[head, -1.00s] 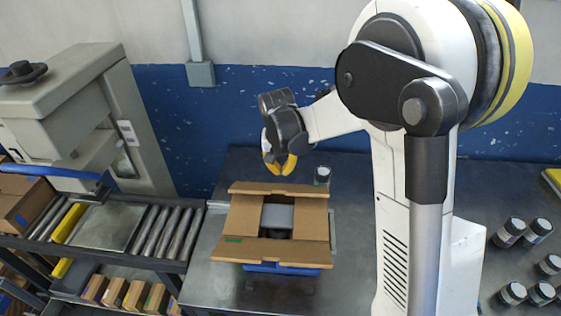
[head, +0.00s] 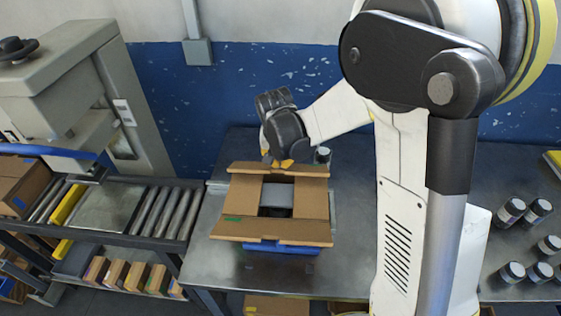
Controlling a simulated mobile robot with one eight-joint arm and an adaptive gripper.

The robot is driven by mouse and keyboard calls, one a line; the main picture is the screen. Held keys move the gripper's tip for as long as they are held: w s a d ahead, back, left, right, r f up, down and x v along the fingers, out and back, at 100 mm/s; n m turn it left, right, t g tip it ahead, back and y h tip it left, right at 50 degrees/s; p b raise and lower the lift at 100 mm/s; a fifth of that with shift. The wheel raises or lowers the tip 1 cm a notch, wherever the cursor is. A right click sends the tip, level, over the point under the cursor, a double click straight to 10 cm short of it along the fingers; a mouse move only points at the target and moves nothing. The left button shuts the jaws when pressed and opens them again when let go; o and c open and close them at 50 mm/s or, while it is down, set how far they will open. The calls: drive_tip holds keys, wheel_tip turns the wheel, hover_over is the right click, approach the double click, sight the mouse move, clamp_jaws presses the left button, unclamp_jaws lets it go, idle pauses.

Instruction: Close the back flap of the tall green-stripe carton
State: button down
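The open carton (head: 232,231) stands on the metal table with its flaps spread outward, and a small green mark shows on its front flap. Its back flap (head: 309,171) sticks out at the far side. The left and right flaps also lie open around the dark opening, where something grey shows inside. My gripper (head: 283,163) is at the back flap, its yellow fingertips at or just behind the flap's far edge. The flap partly hides the fingertips, so I cannot tell whether they touch it or how far apart they are.
A dark jar (head: 322,155) stands just behind the carton, right of my gripper. A blue piece (head: 270,247) shows under the carton's front. A roller conveyor (head: 160,212) and a press-like machine (head: 62,100) are at left. Several jars (head: 510,212) stand at right.

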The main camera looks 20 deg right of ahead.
drive_tip(key=shift+s+a+f+t+b, duration=0.15)
drive_tip(key=shift+s+f+t+b, duration=0.15)
drive_tip(key=shift+t+b, duration=0.1)
drive_tip(key=shift+f, duration=0.1)
drive_tip(key=t+b, duration=0.1)
drive_tip(key=s+f+t+h+b, duration=0.1)
drive_tip(key=b, duration=0.1)
drive_tip(key=f+t+b, duration=0.1)
drive_tip(key=b, duration=0.1)
drive_tip(key=shift+s+a+f+t+h, duration=0.25)
drive_tip(key=shift+s+a+t+h, duration=0.05)
drive_tip(key=shift+s+a+t, duration=0.1)
drive_tip(key=shift+s+f+b, duration=0.1)
drive_tip(key=shift+f+b, duration=0.1)
drive_tip(key=shift+b, duration=0.2)
drive_tip(key=shift+f, duration=0.1)
